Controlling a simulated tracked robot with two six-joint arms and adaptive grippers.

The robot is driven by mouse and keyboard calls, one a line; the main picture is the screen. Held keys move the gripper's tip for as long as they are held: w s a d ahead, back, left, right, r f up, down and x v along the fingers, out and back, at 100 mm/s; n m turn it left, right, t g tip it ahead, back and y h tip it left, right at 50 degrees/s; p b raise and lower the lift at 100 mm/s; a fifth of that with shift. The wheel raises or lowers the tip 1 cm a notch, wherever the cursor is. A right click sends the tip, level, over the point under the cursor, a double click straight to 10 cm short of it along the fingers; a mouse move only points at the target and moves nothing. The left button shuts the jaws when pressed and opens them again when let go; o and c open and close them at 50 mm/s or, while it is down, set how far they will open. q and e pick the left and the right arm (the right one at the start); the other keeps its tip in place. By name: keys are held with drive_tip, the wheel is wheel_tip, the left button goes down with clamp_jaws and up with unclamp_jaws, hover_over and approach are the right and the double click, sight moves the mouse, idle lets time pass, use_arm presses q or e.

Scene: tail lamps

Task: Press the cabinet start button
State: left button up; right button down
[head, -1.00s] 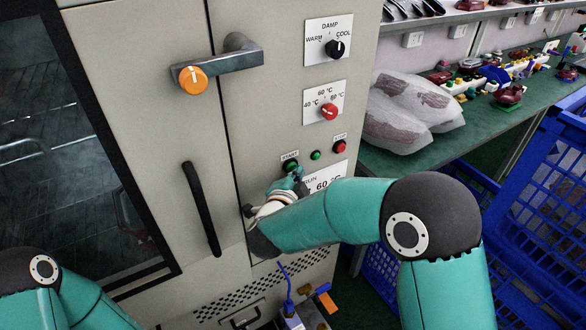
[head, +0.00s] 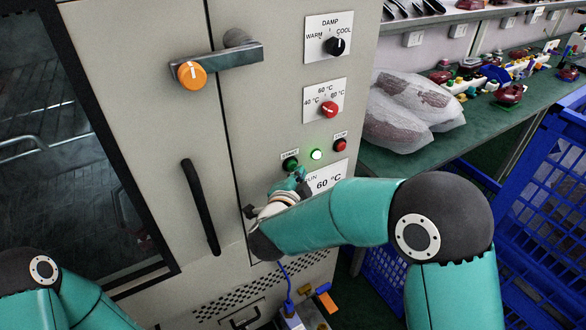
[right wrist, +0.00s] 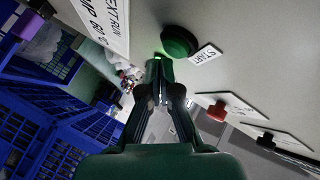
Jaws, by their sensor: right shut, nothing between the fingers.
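The green start button (head: 290,164) sits on the cabinet's control panel under its START label. It also shows in the right wrist view (right wrist: 178,41). The red stop button (head: 340,145) is further right. My right gripper (head: 298,173) is shut and empty, just below the start button in the head view. In the right wrist view its fingertips (right wrist: 158,62) lie close to the button's edge; I cannot tell whether they touch it. My left arm shows at the lower left, but its gripper is out of view.
The cabinet (head: 285,90) has a DAMP dial (head: 335,47), a red temperature dial (head: 329,108) and an orange-knobbed handle (head: 192,75). Wrapped bags (head: 405,115) and lamp parts lie on the green bench at right. Blue crates (head: 545,190) stand below it.

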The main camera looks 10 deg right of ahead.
drive_tip(key=shift+s+d, duration=0.1)
drive_tip(key=shift+s, duration=0.2)
drive_tip(key=shift+s, duration=0.1)
drive_tip(key=shift+s+d+b, duration=0.3)
drive_tip(key=shift+s+b, duration=0.05)
drive_tip(key=shift+s, duration=0.4)
drive_tip(key=shift+s+d+b, duration=0.25)
drive_tip(key=shift+s+b, duration=0.05)
drive_tip(key=shift+s, duration=0.45)
drive_tip(key=shift+s+d+b, duration=0.3)
drive_tip(key=shift+s+b, duration=0.05)
drive_tip(key=shift+s, duration=0.4)
